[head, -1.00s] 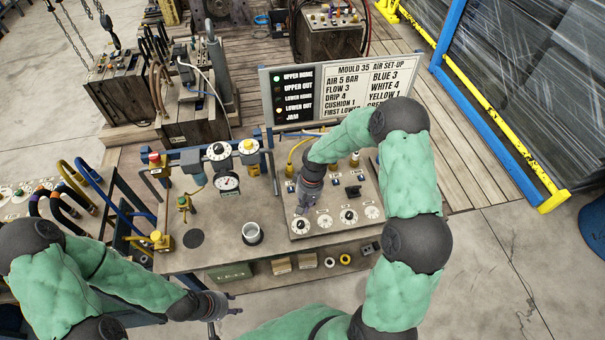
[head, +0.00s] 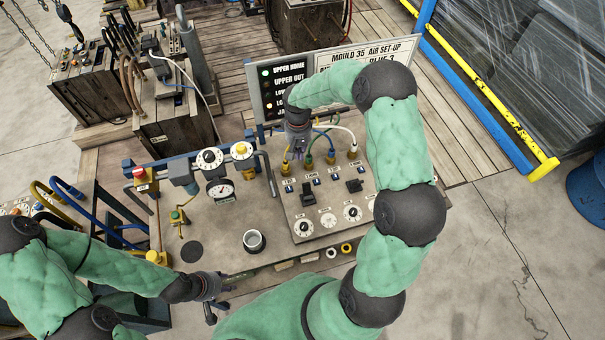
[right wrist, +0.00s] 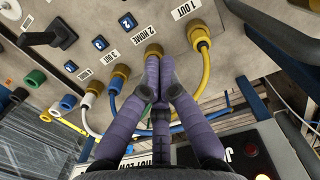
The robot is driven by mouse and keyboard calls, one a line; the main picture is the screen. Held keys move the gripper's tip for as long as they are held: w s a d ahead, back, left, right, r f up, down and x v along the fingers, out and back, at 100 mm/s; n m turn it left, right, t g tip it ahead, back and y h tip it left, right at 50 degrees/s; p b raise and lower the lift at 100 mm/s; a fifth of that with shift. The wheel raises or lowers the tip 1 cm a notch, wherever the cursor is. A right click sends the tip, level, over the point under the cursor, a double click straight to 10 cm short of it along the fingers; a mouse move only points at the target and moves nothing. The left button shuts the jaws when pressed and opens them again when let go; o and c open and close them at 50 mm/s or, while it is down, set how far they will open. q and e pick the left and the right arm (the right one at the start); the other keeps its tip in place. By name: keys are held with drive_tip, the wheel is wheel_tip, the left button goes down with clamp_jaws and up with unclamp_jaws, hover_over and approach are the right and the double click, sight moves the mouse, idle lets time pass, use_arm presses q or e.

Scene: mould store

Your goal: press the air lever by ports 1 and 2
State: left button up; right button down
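The valve panel (head: 328,218) on the bench carries two black levers, a left one (head: 306,195) and a right one (head: 355,185). One black lever (right wrist: 62,33) shows in the right wrist view; which one I cannot tell. Brass ports line the panel's edge. The port labelled 1 OUT (right wrist: 198,36) has a yellow hose. My right gripper (head: 296,151) is over the panel's far edge, apart from the levers. In the right wrist view its purple fingers (right wrist: 160,72) are together, tips near port 2 HOME (right wrist: 151,50). My left gripper (head: 222,287) is at the bench's front edge; its fingers are unclear.
The set-up board (head: 342,62) stands behind the panel, partly hidden by my right arm. Yellow, green and white hoses (head: 345,129) rise near the right gripper. A gauge (head: 221,191) and a cup (head: 254,241) are left of the panel.

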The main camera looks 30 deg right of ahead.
sight(307, 192)
drive_tip(key=f, duration=0.6)
drive_tip(key=s+f, duration=0.1)
drive_tip(key=f, duration=0.3)
drive_tip(key=shift+a+f, duration=0.1)
drive_tip(key=shift+s+a+r+p, duration=0.15)
drive_tip(key=shift+s+r+p, duration=0.25)
drive_tip(key=shift+s, duration=0.25)
drive_tip(key=shift+s+a+r+p, duration=0.15)
drive_tip(key=shift+s+r+p, duration=0.2)
drive_tip(key=shift+s, duration=0.25)
drive_tip(key=shift+s+a+r, duration=0.15)
drive_tip(key=shift+s+r, duration=0.05)
drive_tip(key=shift+s, duration=0.2)
